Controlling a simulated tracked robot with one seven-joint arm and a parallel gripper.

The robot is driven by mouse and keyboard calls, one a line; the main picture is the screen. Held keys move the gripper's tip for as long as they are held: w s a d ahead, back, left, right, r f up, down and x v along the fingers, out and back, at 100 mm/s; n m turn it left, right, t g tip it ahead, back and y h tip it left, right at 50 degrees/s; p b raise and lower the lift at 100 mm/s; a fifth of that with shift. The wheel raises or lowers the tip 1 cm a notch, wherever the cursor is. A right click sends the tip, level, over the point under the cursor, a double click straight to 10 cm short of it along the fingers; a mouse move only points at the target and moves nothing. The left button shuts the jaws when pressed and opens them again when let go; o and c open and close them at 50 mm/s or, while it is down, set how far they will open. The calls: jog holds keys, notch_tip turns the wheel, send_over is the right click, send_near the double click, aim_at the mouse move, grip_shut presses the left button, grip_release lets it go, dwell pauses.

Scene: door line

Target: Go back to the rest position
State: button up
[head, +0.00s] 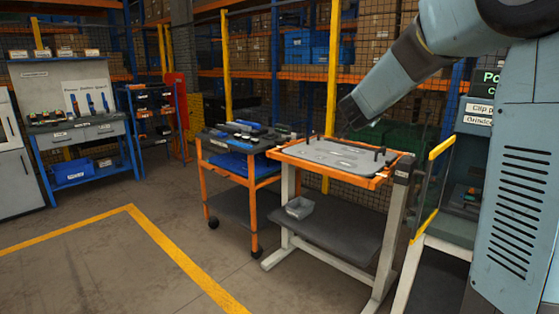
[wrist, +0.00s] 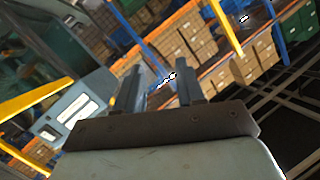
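My gripper shows in the wrist view (wrist: 158,78) with its two dark fingers apart and only background seen between them. In the head view the dark end of my arm (head: 350,112) points down and to the left, above the grey board (head: 340,152) on the orange-topped workbench (head: 386,181). It looks clear of the board, but the gap is hard to judge. The fingertips are too small to make out in the head view.
An orange cart (head: 200,181) with tools stands left of the workbench. A yellow-edged clear panel (head: 430,190) stands at the right, close to my body. A blue bench (head: 85,133) is at the far left. Open floor lies at the front left.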

jog(key=s+a+n+g+y, duration=0.1)
jog(key=s+a+n+y, duration=0.3)
jog(key=s, duration=0.6)
jog(key=s+a+n+g+y, duration=0.2)
jog(key=s+a+n+y, duration=0.15)
jog(key=s, duration=0.55)
jog(key=s+d+f+n+g, duration=0.1)
jog(key=s+f, duration=0.4)
jog(key=s, duration=0.7)
jog(key=s+d+f+n+g+h, duration=0.1)
jog(key=s+d+f+g, duration=0.2)
jog(key=s, duration=0.8)
jog(key=shift+s+d+f+g, duration=0.2)
jog(key=shift+s+f+g, duration=0.15)
jog(key=shift+f+g, duration=0.65)
jog(key=shift+n, duration=0.25)
